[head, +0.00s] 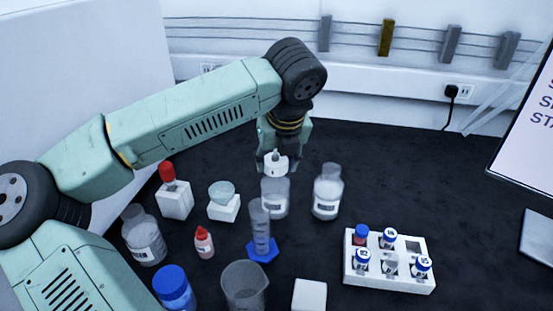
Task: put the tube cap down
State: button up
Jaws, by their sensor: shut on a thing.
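My gripper (277,169) is at the upper middle of the head view, pointing down. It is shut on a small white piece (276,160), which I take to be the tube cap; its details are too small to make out. The gripper holds it behind and just above a labelled clear glass container (275,197) in the picture; whether they touch I cannot tell. A white rack (390,284) at the lower right holds several small vials, most with blue caps (389,235).
A labelled bottle (327,193) stands right of the gripper. A cylinder on a blue base (262,249), a beaker (245,287), a red-capped dropper bottle (204,243) and a white block (309,295) stand in front. The dark bench (400,175) is clear behind the rack.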

jog(key=shift+f, duration=0.55)
jog(key=shift+f+b, duration=0.25)
jog(key=shift+b, duration=0.25)
jog(key=o, duration=1.2)
jog(key=shift+r+p, duration=0.25)
jog(key=shift+p, duration=0.45)
